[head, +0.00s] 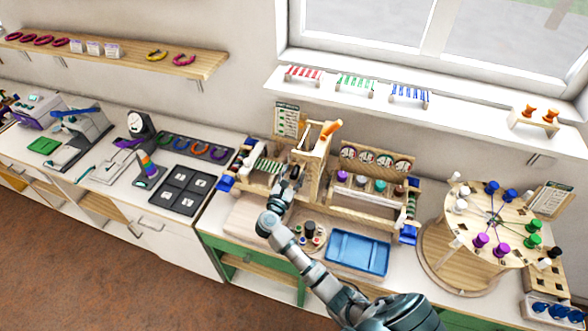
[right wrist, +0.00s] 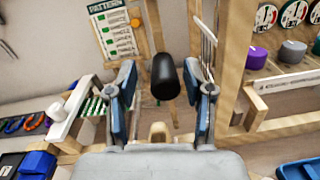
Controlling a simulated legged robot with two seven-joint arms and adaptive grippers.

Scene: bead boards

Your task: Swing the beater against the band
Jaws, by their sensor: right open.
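My right gripper (head: 289,184) is in front of the wooden frame (head: 325,160) on the bench. In the right wrist view its two blue-padded fingers (right wrist: 163,88) are spread apart. A black cylinder (right wrist: 166,74), which looks like part of the beater, shows between them with clear space on both sides. I cannot tell its exact depth from the fingertips. An orange piece (head: 330,129) sits at the top of the frame. I cannot make out the band for certain. My left gripper is not in view.
A blue tray (head: 357,252) lies right of my right arm. A rack of dials (head: 376,160) with coloured knobs stands right of the frame. A round peg board (head: 478,218) is farther right. A pattern card (right wrist: 113,30) stands behind the frame.

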